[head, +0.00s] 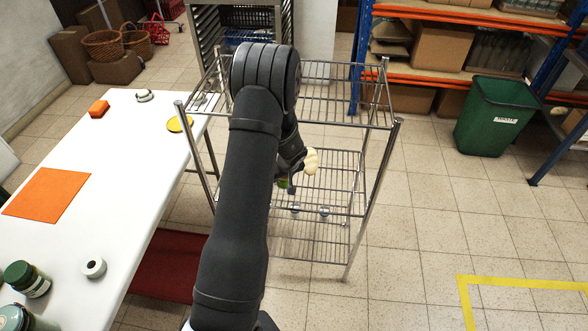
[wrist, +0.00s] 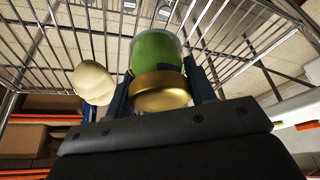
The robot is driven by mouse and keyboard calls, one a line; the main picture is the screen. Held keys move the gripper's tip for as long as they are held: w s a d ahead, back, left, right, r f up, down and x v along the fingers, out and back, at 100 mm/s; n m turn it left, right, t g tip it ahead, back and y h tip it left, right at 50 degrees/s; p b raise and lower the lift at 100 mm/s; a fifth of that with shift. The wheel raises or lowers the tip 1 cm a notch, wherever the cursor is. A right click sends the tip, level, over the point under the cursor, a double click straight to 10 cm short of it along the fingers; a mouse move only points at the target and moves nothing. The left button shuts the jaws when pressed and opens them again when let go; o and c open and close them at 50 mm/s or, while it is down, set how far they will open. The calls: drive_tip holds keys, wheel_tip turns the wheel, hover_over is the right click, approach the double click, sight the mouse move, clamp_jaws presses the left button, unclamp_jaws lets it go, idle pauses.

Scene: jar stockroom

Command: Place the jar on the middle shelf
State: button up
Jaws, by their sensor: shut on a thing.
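A wire rack (head: 372,190) with top, middle and bottom shelves stands ahead of me. My gripper (head: 287,186) is inside the rack, below the top shelf and close to the middle shelf (head: 335,182). It is shut on a jar, green with a gold lid (wrist: 160,90) in the wrist view, with a finger on each side. In the head view only a small green part of the jar (head: 283,184) shows, as my arm hides the rest. I cannot tell whether the jar touches the middle shelf.
A cream, rounded thing (wrist: 93,83) is close left of the jar; it also shows beside my gripper in the head view (head: 311,160). A white table (head: 110,190) with jars and an orange mat stands left. A green bin (head: 495,115) stands right on open floor.

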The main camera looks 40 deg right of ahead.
drive_tip(key=s+d+f+m, duration=0.1)
drive_tip(key=s+d, duration=0.2)
drive_tip(key=d, duration=0.2)
drive_tip(key=s+d+f+m, duration=0.1)
drive_tip(key=s+d, duration=0.2)
drive_tip(key=d, duration=0.2)
drive_tip(key=s+d+f+m+h, duration=0.1)
drive_tip(key=s+d, duration=0.2)
drive_tip(key=d, duration=0.2)
drive_tip(key=shift+d, duration=0.25)
drive_tip(key=shift+s+d+g, duration=0.2)
drive_tip(key=shift+g, duration=0.1)
drive_tip(key=shift+f, duration=1.45)
drive_tip(key=shift+f, duration=0.15)
drive_tip(key=o, duration=1.1)
